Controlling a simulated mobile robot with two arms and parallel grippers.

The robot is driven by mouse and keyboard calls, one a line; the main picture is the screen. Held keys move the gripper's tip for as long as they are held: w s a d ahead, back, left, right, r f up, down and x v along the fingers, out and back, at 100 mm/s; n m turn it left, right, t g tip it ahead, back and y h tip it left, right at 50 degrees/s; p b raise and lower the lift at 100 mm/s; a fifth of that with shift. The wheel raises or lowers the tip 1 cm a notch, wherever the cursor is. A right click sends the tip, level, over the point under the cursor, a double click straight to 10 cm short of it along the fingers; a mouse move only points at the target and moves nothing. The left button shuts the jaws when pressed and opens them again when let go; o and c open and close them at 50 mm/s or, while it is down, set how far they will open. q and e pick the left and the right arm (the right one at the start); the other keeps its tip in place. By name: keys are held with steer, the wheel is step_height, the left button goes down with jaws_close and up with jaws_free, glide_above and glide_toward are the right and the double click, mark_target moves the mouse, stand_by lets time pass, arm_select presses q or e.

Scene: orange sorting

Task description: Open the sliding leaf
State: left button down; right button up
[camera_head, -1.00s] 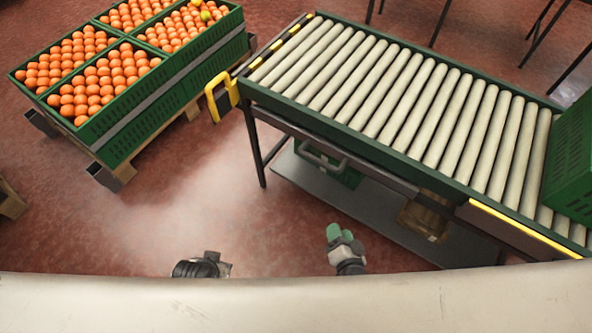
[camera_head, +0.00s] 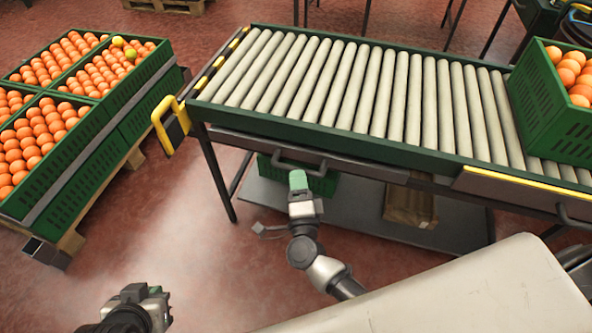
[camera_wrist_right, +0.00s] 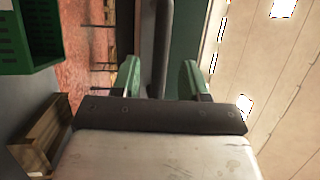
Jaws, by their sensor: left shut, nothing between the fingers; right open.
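A dark panel, probably the sliding leaf (camera_head: 365,168), runs along the conveyor's front below the rollers. It has a dark bar handle (camera_head: 322,170). My right gripper (camera_head: 298,180) is at this handle, its green fingertips just below the panel. In the right wrist view the right gripper (camera_wrist_right: 160,80) is open, with the dark bar handle (camera_wrist_right: 161,40) between its two green fingers. The fingers look apart from the bar. My left gripper (camera_head: 156,294) is shut and empty, low at the left over the floor, far from the panel.
The roller conveyor (camera_head: 330,128) has a yellow bracket (camera_head: 165,117) at its left end and a green crate of oranges (camera_head: 545,115) at its right. Stacked orange crates (camera_head: 75,165) stand left. Floor between is clear.

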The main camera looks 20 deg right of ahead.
mark_target(297, 168)
steer(key=shift+x, duration=1.85)
jaws_close()
